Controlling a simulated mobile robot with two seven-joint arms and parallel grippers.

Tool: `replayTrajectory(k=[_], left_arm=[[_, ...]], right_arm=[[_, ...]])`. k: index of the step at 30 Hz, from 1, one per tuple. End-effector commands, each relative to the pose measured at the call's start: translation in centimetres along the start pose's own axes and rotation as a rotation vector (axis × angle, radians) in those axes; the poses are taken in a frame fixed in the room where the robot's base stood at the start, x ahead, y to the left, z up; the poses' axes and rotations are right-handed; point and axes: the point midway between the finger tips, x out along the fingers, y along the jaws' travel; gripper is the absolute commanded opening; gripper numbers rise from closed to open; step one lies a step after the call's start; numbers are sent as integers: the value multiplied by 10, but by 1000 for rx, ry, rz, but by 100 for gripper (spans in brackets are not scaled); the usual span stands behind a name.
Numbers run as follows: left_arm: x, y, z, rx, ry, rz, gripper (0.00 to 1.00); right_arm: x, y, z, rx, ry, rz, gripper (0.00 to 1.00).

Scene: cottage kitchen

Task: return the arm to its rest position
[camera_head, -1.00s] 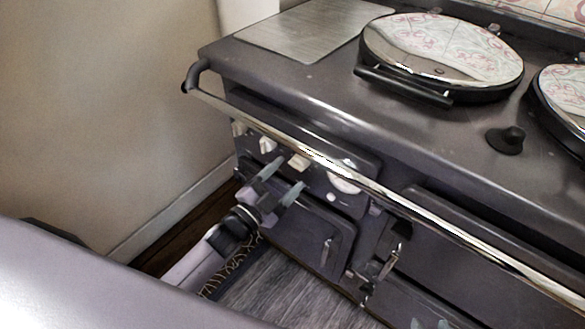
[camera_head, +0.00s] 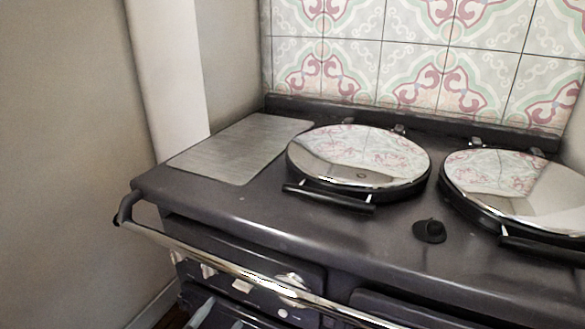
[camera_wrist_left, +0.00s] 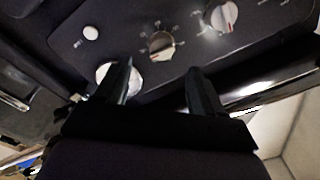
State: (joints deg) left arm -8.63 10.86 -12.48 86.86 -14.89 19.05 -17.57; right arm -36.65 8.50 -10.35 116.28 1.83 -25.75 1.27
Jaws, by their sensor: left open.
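My left gripper (camera_head: 220,317) shows only by its fingertips at the bottom edge of the head view, low in front of the dark range cooker (camera_head: 330,230). In the left wrist view the left gripper (camera_wrist_left: 160,78) has its two fingers apart, with nothing between them. The cooker's control panel with a knob (camera_wrist_left: 161,46) lies beyond the fingertips. The left finger overlaps a round pale dial (camera_wrist_left: 106,74) in that view; I cannot tell whether it touches. The rest of my left arm is hidden in the head view. My right gripper is not in view.
A chrome rail (camera_head: 230,267) runs along the cooker's front, above the gripper. Two round hotplate lids, the left one (camera_head: 358,158) and the right one (camera_head: 520,190), sit on top. A wall (camera_head: 70,150) stands at the left.

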Motion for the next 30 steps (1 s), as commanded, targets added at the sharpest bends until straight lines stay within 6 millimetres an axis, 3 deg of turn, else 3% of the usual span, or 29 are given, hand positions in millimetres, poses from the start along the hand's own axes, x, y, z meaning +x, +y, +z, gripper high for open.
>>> replayTrajectory(k=[9,15,19,30], left_arm=[[-102,5,-25,-467,-457,81,68],[-155,14,-40,-675,-669,113,68],[-166,17,-43,-717,-716,120,68],[-166,17,-43,-717,-716,120,68]], right_arm=[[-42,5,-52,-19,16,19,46],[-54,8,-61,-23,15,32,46],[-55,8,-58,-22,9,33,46],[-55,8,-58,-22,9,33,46]])
